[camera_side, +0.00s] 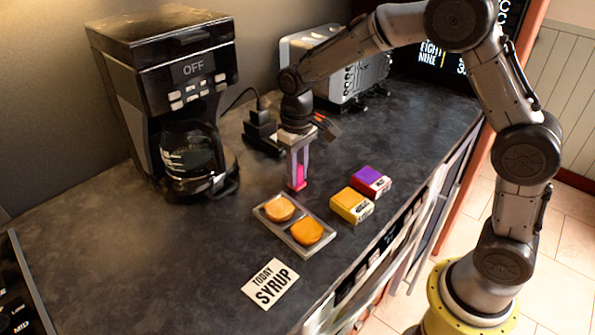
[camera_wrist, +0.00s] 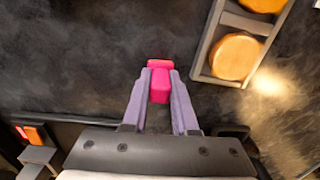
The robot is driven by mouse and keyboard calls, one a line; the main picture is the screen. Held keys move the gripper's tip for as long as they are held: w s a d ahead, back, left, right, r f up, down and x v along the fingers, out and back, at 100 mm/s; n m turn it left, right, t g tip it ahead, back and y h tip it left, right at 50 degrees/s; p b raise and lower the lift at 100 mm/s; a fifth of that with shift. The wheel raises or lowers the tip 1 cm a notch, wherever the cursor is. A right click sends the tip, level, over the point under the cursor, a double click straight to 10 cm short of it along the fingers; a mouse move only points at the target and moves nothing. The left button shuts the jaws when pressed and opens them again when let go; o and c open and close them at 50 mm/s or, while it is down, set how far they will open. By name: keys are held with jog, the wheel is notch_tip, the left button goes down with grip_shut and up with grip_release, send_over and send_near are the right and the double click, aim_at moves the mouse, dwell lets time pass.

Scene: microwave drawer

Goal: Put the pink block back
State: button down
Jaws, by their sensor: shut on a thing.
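The pink block (camera_side: 299,176) is between the fingers of my gripper (camera_side: 298,183) in the side view, low over the counter behind the tray. In the wrist view the pink block (camera_wrist: 159,82) is held between the two pale purple fingers of my gripper (camera_wrist: 160,90), with its far end sticking out past the tips. My gripper is shut on it. I cannot tell whether the block touches the counter.
A tray (camera_side: 286,226) with two round orange-brown pieces lies in front of my gripper. A yellow box (camera_side: 351,205) and a purple-topped box (camera_side: 371,182) stand to the right. A coffee maker (camera_side: 165,100) stands left. A "TODAY SYRUP" card (camera_side: 270,284) lies in front.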

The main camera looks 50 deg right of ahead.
jog(key=c, duration=0.7)
grip_release()
jog(key=shift+f, duration=0.1)
notch_tip(320, 180, up, 11)
jog(key=shift+r, duration=0.2)
jog(key=s+d+r+t, duration=0.1)
jog(key=s+r, duration=0.2)
jog(key=s, duration=0.4)
jog(key=s+d+r+t, duration=0.1)
jog(key=s+r+t, duration=0.15)
jog(key=s, duration=0.35)
jog(key=shift+s+d+f+t, duration=0.3)
jog(key=shift+s+f, duration=0.35)
jog(key=shift+s, duration=1.45)
jog(key=shift+s+d+f+t, duration=0.15)
jog(key=shift+s+f+t, duration=0.4)
jog(key=shift+s, duration=1.6)
jog(key=shift+s+d+f+t, duration=0.25)
jog(key=shift+s+f, duration=0.55)
jog(key=shift+s, duration=1.3)
